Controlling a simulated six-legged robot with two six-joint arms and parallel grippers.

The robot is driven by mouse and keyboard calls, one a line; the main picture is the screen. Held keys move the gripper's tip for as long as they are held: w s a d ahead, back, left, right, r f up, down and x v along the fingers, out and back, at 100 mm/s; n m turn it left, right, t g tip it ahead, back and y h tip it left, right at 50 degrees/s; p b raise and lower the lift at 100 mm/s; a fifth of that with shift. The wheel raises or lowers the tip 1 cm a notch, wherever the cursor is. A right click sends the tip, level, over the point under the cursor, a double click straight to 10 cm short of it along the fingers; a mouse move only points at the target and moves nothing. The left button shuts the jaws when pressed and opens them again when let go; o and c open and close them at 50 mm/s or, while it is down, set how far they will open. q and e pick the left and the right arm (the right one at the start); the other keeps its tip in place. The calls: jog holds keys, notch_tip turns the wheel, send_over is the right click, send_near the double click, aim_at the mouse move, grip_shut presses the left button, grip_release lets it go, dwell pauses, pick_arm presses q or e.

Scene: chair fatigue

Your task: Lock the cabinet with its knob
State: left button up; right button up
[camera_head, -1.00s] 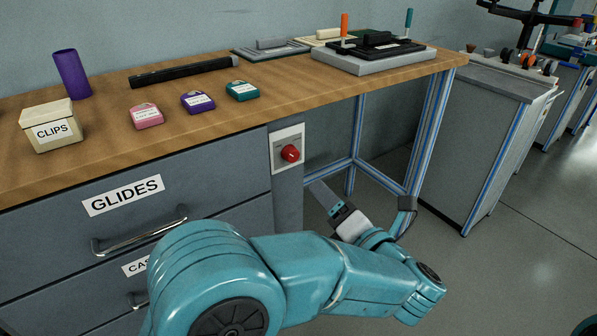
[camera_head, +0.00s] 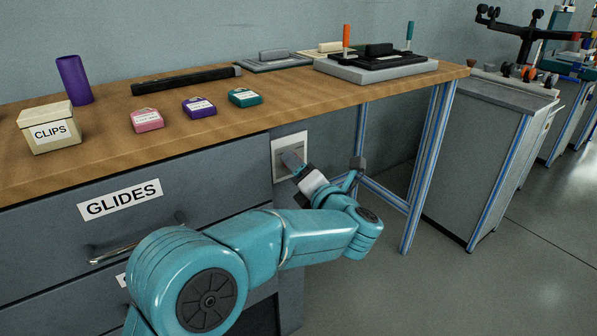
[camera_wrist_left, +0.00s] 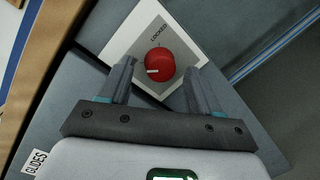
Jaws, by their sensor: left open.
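The cabinet (camera_head: 240,160) is grey, with a drawer labelled GLIDES under the wooden top. Its red round knob (camera_wrist_left: 160,64) sits on a white plate (camera_wrist_left: 130,38) with the word LOCKED near it. In the left wrist view the knob's white mark points to the left, away from LOCKED. In the head view the plate (camera_head: 290,139) shows, but my gripper hides the knob. My left gripper (camera_wrist_left: 160,80) is open, with its fingers on either side of the knob's near part; I cannot tell if they touch it. My right gripper is out of view.
On the worktop stand a CLIPS box (camera_head: 50,128), a purple cup (camera_head: 74,80), several small coloured cases and a black bar (camera_head: 186,80). Blue-edged table legs (camera_head: 425,165) stand right of the plate. Open floor lies further right.

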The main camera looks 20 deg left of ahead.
pick_arm(q)
jog(key=shift+w+a, duration=0.25)
jog(key=c, duration=1)
jog(key=shift+w+d+r+m+g+p, duration=0.1)
jog(key=shift+m+g+p, duration=0.4)
jog(key=shift+m+p, duration=2.6)
jog(key=shift+r+m+g+p, duration=0.1)
jog(key=shift+m+g+p, duration=0.4)
jog(key=shift+m+p, duration=2.6)
jog(key=shift+w+d+m+g+p, duration=0.1)
jog(key=shift+m+g+p, duration=0.4)
jog(key=shift+m+p, duration=2.6)
jog(key=shift+c, duration=0.2)
pick_arm(e)
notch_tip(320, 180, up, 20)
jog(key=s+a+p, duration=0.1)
jog(key=p, duration=0.1)
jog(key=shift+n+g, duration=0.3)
pick_arm(q)
jog(key=shift+n, duration=1)
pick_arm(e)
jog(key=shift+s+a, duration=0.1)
pick_arm(q)
jog(key=o, duration=1)
